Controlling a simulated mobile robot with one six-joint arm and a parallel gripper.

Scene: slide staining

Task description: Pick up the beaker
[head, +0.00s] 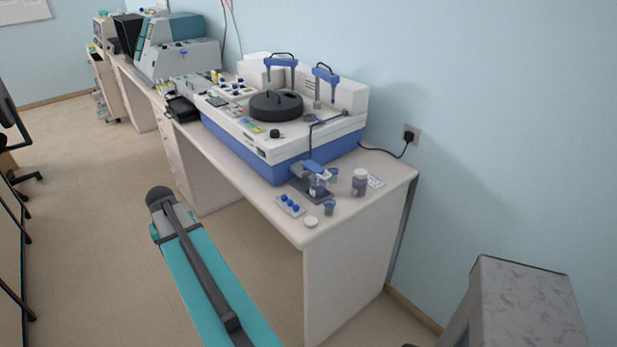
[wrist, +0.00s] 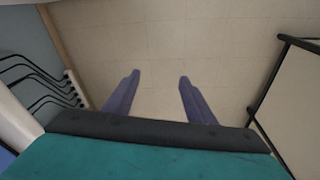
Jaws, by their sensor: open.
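Small vessels stand at the near end of the long bench in the head view. One small blue cup (head: 329,207) is near the front edge, and another blue cup (head: 333,174) is further back. They are too small to tell which is the beaker. My gripper (wrist: 157,79) shows in the wrist view with its two purple fingers apart and nothing between them. My teal arm is left of the bench end in the head view, apart from the cups. My gripper's fingers cannot be made out there.
A blue-and-white machine (head: 230,124) fills much of the bench (head: 285,221). Close to the cups are a dark jar (head: 359,183), a rack with blue caps (head: 290,206), a white lid (head: 311,222) and a bottle on a dark stand (head: 317,187). Floor left of the bench is open.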

